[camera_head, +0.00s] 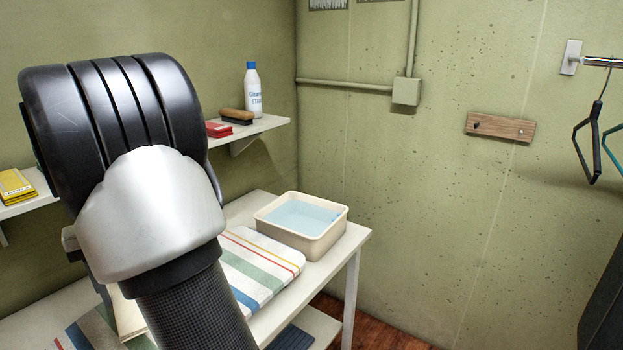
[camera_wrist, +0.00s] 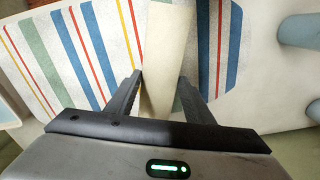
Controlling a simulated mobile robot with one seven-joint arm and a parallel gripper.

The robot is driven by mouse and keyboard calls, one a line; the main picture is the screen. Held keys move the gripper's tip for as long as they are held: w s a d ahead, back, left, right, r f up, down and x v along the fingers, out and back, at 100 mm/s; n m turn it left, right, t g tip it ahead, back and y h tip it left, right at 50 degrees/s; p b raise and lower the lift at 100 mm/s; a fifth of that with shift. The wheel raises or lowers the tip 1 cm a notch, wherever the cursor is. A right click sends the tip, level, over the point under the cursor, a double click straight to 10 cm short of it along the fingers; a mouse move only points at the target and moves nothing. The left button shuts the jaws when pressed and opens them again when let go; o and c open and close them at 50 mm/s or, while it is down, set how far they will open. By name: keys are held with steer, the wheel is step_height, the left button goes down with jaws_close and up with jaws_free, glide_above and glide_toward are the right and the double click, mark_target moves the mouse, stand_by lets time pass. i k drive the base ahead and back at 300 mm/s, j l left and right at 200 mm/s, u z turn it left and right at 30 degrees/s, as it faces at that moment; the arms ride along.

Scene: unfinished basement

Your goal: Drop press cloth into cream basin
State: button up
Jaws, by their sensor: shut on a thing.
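The cream basin (camera_head: 290,240) stands at the far right end of the white table and holds pale blue water. A plain cream cloth, which looks like the press cloth (camera_wrist: 168,40), lies as a strip across a striped pad in the wrist view. A small part of it (camera_head: 127,316) shows beside my arm in the head view. My gripper (camera_wrist: 161,80) is shut on the cloth, with one finger on each side of it. My arm hides the gripper in the head view. The cloth is apart from the basin, to its left.
A striped pad (camera_head: 262,262) lies on the white table (camera_head: 345,245) between cloth and basin. A shelf (camera_head: 262,125) above holds a bottle (camera_head: 253,92), a brush (camera_head: 237,116) and a red box (camera_head: 218,129). Blue-grey rounded things (camera_wrist: 300,30) stand at the right in the wrist view.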

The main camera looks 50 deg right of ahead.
mark_target(305, 232)
steer(key=l, duration=2.75)
